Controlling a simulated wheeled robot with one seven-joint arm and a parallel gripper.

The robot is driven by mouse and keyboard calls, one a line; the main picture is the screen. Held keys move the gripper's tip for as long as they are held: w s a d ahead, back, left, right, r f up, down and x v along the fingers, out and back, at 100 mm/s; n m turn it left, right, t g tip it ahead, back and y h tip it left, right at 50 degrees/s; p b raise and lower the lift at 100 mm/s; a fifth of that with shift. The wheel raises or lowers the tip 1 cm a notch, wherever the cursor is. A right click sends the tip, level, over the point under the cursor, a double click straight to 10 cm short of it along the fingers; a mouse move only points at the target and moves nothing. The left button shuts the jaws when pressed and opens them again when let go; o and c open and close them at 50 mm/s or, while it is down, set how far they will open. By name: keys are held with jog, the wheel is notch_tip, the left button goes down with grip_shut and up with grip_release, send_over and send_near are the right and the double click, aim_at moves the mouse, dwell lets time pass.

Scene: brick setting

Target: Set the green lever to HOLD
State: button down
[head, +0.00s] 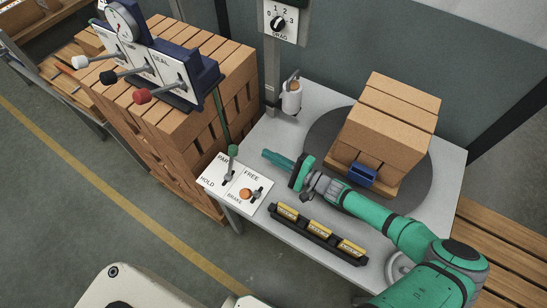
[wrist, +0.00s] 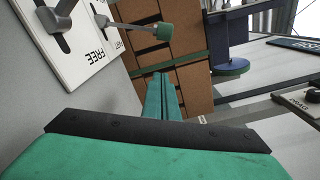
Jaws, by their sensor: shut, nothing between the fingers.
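The green lever (head: 232,150) stands on a white panel (head: 205,172) at the table's near-left corner. Its plate reads HOLD at the lower left and a partly hidden word starting "PAR" at the top. The green-tipped handle stands up from its slot; I cannot tell exactly which mark it sits at. In the wrist view its green knob (wrist: 166,31) is just beyond and slightly right of my fingertips. My gripper (head: 266,154) is shut and empty, to the right of the lever and apart from it. The shut green fingers also show in the wrist view (wrist: 160,76).
An orange-knobbed brake lever (head: 246,193) stands beside the green one, marked FREE. A black rack of yellow-labelled blocks (head: 318,234) lies in front. Stacked bricks (head: 392,125) sit on a turntable at right. A brick pallet with a lever console (head: 155,65) stands behind left.

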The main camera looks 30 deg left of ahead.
aim_at(232, 161)
jog(key=a, duration=0.6)
jog(key=shift+w+a, duration=0.25)
jog(key=shift+s+a+r, duration=0.15)
jog(key=shift+s+r, duration=0.1)
jog(key=shift+s, duration=0.3)
jog(key=shift+s+a+r, duration=0.15)
jog(key=shift+s+r, duration=0.1)
jog(key=shift+s, duration=0.3)
jog(key=shift+s+a+r, duration=0.15)
jog(key=shift+s+r, duration=0.1)
jog(key=shift+s, duration=0.3)
